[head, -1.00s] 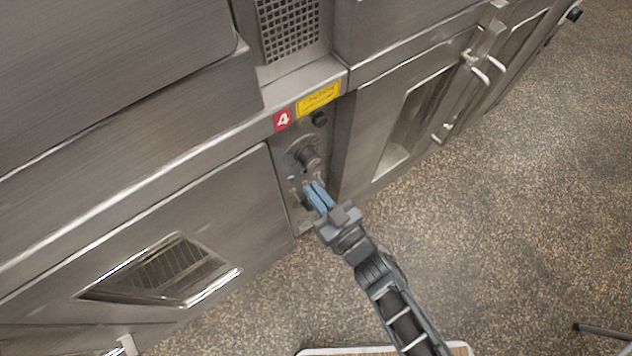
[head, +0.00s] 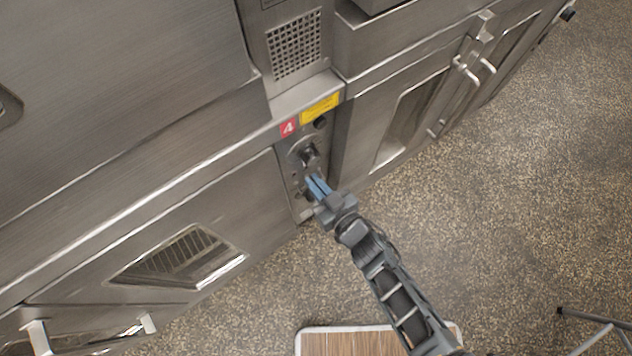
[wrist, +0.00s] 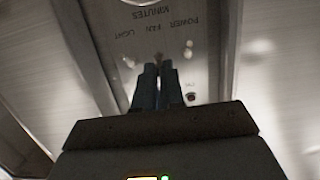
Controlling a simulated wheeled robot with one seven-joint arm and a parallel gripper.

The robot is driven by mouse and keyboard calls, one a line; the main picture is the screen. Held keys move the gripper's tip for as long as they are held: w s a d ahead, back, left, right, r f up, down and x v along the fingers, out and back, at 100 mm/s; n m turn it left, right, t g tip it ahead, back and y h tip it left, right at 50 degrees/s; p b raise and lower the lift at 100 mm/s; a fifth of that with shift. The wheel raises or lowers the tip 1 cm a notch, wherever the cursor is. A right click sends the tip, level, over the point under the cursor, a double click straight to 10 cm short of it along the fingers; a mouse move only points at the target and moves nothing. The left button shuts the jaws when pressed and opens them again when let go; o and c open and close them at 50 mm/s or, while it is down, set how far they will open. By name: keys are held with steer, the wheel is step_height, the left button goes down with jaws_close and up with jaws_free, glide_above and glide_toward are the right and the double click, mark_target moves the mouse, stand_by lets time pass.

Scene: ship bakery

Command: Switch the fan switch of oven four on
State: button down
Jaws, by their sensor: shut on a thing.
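The control panel of oven four (head: 294,169) is a narrow upright strip below a red "4" label (head: 289,128). In the wrist view the panel (wrist: 205,75) appears upside down, with the words MINUTES, POWER, FAN and LIGHT. My gripper (head: 313,180) reaches the panel below the round knob (head: 307,155). In the wrist view its blue-grey fingers (wrist: 158,70) are close together, in line with the FAN word. They are shut on the small fan switch (wrist: 160,57), mostly hidden by the fingertips. Whether the switch is up or down cannot be told.
Oven doors with windows (head: 180,258) flank the panel. A wood-topped board (head: 345,342) is at the bottom. The speckled floor (head: 510,190) is open at the right.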

steer(key=c, duration=1.2)
jaws_free()
steer(key=shift+c, duration=0.2)
steer(key=p+v, duration=0.1)
steer(key=v, duration=0.6)
steer(key=shift+s+d, duration=0.2)
steer(key=shift+s, duration=0.1)
